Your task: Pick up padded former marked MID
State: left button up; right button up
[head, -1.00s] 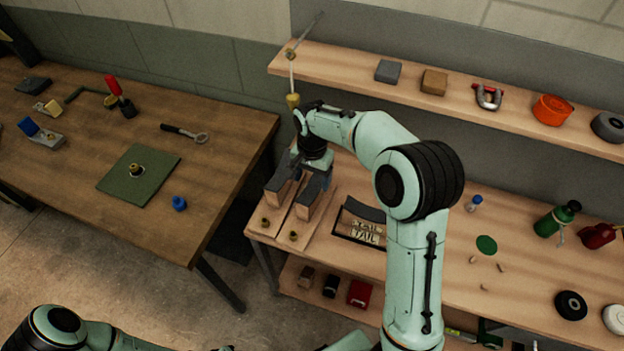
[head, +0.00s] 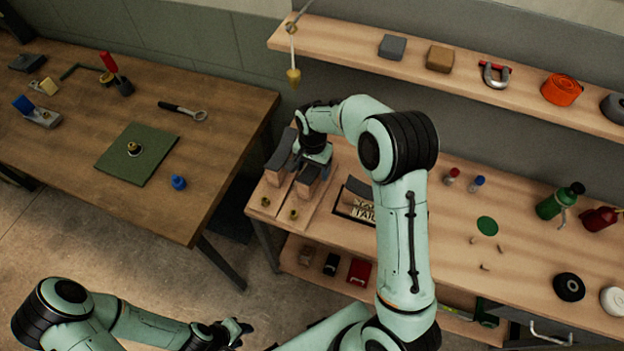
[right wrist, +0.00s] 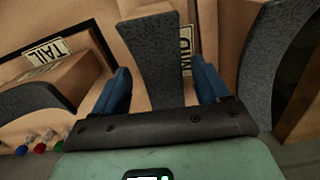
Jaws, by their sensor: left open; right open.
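The padded former marked MID is a wooden block with a grey curved pad (right wrist: 155,60). The MID label (right wrist: 186,50) shows beside it in the right wrist view. In the head view this former (head: 304,186) stands on the bench, partly hidden by my right gripper (head: 314,160). My right gripper is open, its blue fingers (right wrist: 163,90) on either side of the pad in the picture; I cannot tell whether they touch it. My left gripper (head: 240,328) is open and empty at the bottom of the head view, far from the formers.
Another padded former (head: 278,160) stands close on the left. The TAIL former (right wrist: 60,85) lies on the other side, with its label (head: 362,212). A plumb bob (head: 293,76) hangs behind my right gripper. A shelf (head: 340,45) runs above the bench.

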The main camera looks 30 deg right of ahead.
aim_at(312, 171)
notch_tip(312, 171, down, 4)
jog(key=shift+w+r, duration=0.1)
jog(key=shift+r, duration=0.05)
jog(key=shift+a, duration=0.1)
grip_shut()
jog(key=shift+r, duration=0.1)
